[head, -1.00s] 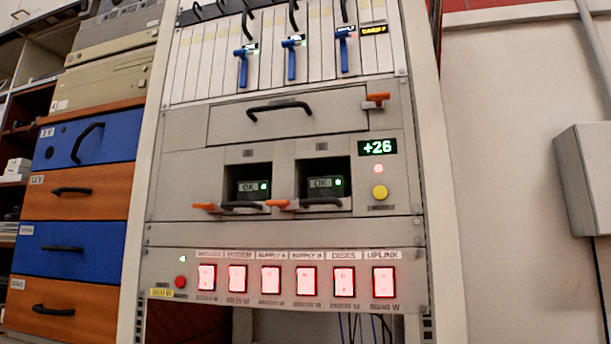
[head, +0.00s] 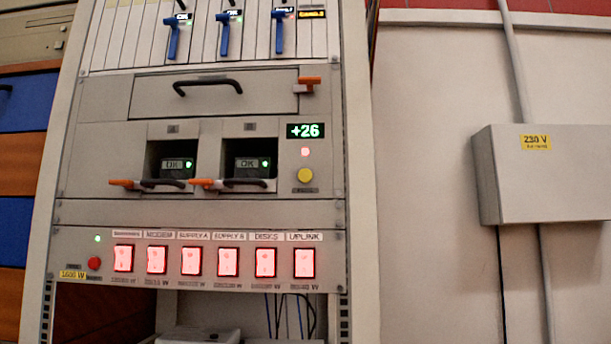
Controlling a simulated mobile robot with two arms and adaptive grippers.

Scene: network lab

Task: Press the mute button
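A round yellow button (head: 305,175) sits on the rack's middle panel, right of the two supply bays. A small label is under it, too blurred to read. A lit pinkish-red lamp (head: 305,152) is just above it, and above that a green display (head: 305,131) reads +26. Neither of my grippers is in view, and nothing touches the buttons.
The rack (head: 358,200) holds several lit red switches along its lower panel. Orange-tipped handles (head: 205,183) stick out below the bays, and blue levers (head: 223,36) hang above. A grey 230 V box (head: 545,180) is on the right wall. Drawers (head: 24,165) stand at the left.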

